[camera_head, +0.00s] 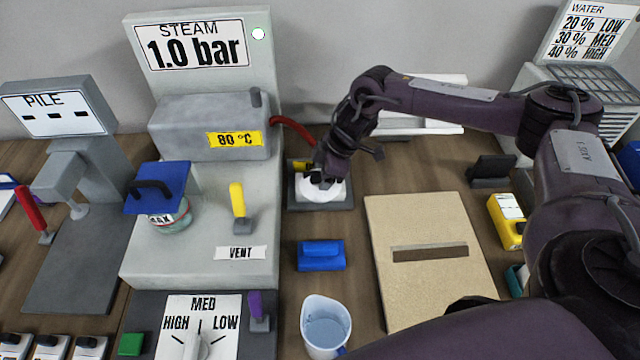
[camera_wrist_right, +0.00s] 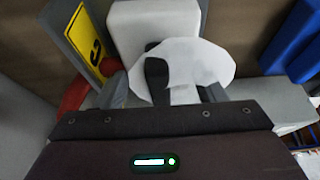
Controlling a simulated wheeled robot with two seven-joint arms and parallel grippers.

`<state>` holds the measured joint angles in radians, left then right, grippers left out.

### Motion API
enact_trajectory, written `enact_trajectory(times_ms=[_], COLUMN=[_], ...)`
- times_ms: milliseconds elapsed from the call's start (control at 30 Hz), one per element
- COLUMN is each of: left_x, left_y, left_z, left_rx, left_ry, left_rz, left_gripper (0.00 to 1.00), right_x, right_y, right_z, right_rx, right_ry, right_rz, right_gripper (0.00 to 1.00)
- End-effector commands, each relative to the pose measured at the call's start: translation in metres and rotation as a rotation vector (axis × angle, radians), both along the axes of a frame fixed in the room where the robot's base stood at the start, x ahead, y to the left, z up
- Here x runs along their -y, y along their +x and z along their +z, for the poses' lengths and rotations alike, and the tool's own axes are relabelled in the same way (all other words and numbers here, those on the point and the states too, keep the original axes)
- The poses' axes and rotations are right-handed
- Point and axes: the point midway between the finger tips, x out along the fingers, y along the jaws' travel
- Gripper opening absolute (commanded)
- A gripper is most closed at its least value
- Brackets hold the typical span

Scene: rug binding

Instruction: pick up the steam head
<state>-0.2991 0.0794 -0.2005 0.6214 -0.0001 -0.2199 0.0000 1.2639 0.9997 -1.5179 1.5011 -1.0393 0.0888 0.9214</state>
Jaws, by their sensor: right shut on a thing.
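The steam head (camera_head: 322,190) is a white rounded piece on a dark grey square rest (camera_head: 318,205), right of the steam unit. A red hose (camera_head: 293,128) runs from the unit towards it. My right gripper (camera_head: 322,178) reaches down over it and is shut on it. In the right wrist view the white steam head (camera_wrist_right: 195,65) shows between the fingers of the right gripper (camera_wrist_right: 172,88). I cannot tell whether it touches the rest. My left gripper is not in view.
The steam unit (camera_head: 200,220) with its yellow lever (camera_head: 238,200) stands left. A blue block (camera_head: 320,255), a measuring jug (camera_head: 326,326) of water and a beige rug piece (camera_head: 425,225) with a brown slot lie nearby. Wooden table shows between them.

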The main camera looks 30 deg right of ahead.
Motion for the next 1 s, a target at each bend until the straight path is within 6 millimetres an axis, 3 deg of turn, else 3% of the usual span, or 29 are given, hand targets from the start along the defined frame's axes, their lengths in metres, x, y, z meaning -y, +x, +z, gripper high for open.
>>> enact_trajectory(times_ms=[267,467,567,933,1000], left_x=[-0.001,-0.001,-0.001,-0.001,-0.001], left_y=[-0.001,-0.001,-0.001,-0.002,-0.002], left_z=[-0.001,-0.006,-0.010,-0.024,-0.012], left_rx=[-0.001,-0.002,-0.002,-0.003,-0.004], left_ry=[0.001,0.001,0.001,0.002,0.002], left_rz=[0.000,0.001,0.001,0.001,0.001], left_gripper=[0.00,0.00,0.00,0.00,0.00], right_x=[0.000,-0.001,-0.001,-0.001,0.000], right_y=[0.002,0.002,0.002,0.002,0.002], right_z=[0.006,0.027,0.047,0.149,0.168], right_rx=[0.005,0.007,0.008,0.010,0.008], right_ry=[0.002,0.003,0.003,0.002,0.000], right_rz=[0.000,0.001,0.001,0.002,0.001], right_gripper=[0.24,0.24,0.24,0.24,0.24])
